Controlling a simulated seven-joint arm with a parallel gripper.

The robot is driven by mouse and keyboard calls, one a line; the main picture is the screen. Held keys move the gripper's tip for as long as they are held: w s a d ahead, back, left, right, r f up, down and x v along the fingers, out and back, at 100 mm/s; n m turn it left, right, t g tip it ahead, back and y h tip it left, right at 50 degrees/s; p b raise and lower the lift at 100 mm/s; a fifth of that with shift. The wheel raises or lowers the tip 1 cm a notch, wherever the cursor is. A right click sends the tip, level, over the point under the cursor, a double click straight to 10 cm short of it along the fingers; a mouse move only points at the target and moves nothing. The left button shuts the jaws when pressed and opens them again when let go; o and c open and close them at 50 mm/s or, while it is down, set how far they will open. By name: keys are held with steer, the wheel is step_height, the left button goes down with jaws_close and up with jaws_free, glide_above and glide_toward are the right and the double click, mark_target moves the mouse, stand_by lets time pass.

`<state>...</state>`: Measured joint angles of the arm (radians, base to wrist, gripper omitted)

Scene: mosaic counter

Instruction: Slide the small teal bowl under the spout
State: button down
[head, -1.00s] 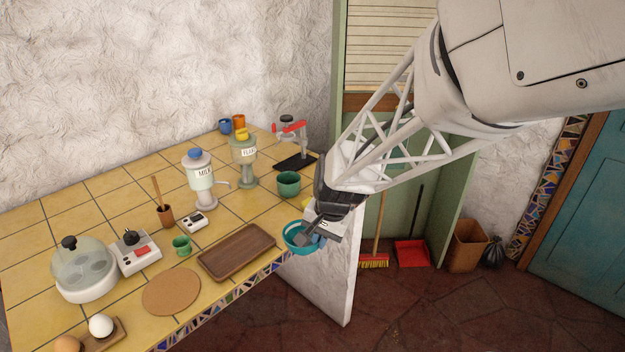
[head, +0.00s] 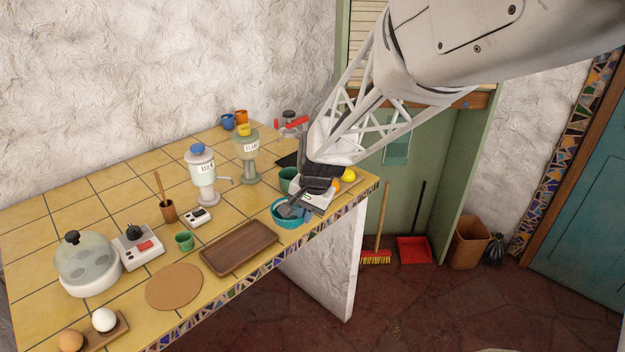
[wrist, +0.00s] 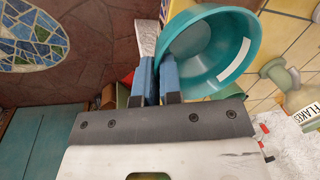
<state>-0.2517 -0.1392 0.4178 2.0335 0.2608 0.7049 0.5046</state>
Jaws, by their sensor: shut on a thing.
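The teal bowl (head: 281,220) is at the counter's front edge, right of the wooden tray, in the head view. My gripper (head: 297,208) is shut on its rim. In the wrist view the bowl (wrist: 228,40) hangs beside the blue fingers of my gripper (wrist: 157,75), its inside showing a pale strip. I cannot tell whether its base touches the tiles. The milk dispenser (head: 202,170) has a spout (head: 225,180) pointing right. The flakes dispenser (head: 246,158) stands behind it, and its spout is not clear.
A wooden tray (head: 240,247) lies left of the bowl. A green bowl (head: 289,175) stands behind my gripper. A red-handled device (head: 291,122) is at the back, partly hidden by my arm. A yellow fruit (head: 348,175) lies at right. Bare tiles (head: 245,205) lie between tray and dispensers.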

steer(key=w+a, duration=1.1)
steer(key=w, duration=0.3)
steer(key=shift+a+r, duration=0.35)
steer(key=shift+r, duration=0.1)
steer(key=shift+f, duration=0.3)
steer(key=shift+s+d+x, duration=0.1)
steer(key=shift+d+x, duration=0.1)
steer(key=shift+x, duration=0.75)
steer(key=shift+s+d+x, duration=0.1)
steer(key=shift+d+x, duration=0.05)
steer(key=shift+x, duration=0.8)
steer(key=shift+s+d+x, duration=0.1)
steer(key=shift+d+x, duration=0.1)
steer(key=shift+x, duration=0.8)
steer(key=shift+w+a+f, duration=0.1)
steer(key=shift+f, duration=0.1)
steer(key=shift+w+a, duration=1)
steer(key=shift+w, duration=0.1)
steer(key=shift+f, duration=0.1)
steer(key=c, duration=1.2)
jaws_free()
